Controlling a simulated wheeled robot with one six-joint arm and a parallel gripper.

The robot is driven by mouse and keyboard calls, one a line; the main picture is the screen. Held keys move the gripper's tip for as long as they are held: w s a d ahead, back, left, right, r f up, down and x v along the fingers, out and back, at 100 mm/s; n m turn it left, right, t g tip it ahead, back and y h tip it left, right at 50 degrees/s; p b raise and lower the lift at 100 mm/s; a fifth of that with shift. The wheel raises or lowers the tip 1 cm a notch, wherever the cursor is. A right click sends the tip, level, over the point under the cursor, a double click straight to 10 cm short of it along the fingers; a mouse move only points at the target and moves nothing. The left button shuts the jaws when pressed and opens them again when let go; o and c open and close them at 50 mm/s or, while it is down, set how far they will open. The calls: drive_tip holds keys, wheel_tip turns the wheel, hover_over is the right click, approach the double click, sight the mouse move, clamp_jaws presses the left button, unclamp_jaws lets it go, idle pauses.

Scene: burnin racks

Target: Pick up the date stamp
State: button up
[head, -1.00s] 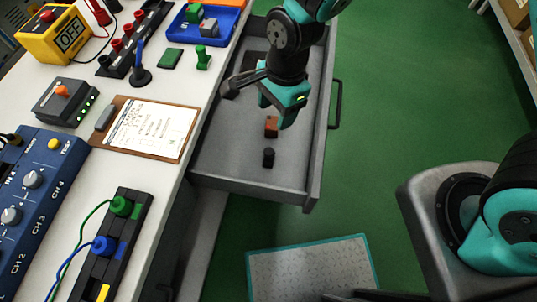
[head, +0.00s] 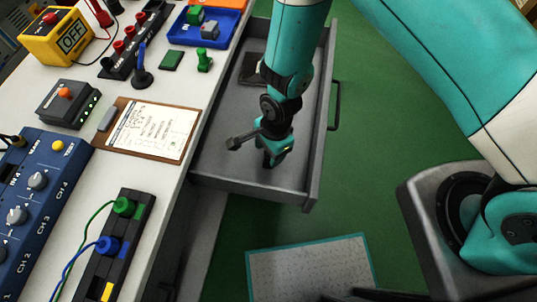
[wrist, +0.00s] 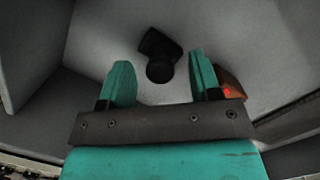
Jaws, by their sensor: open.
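A small black object with a round knob (wrist: 160,68), which looks like the date stamp, stands on the drawer floor in the wrist view. It lies ahead of and between the two teal fingers of my gripper (head: 269,161), with clear space on both sides. My gripper is open and points down into the drawer. In the head view my gripper and arm hide this object. I cannot tell the exact height of the fingertips above it.
The open grey drawer (head: 220,165) has walls close around my gripper. A brown block with a red spot (wrist: 232,84) sits beside the right finger. A dark flat item (head: 252,70) lies farther back. The white bench (head: 190,88) with a clipboard (head: 150,131) is to the left.

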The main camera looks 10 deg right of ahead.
drive_tip(key=shift+a+f, duration=0.15)
drive_tip(key=shift+f, duration=0.45)
drive_tip(key=c, duration=1)
drive_tip(key=shift+r, duration=0.1)
drive_tip(key=shift+c, duration=0.2)
wheel_tip(320, 180, up, 20)
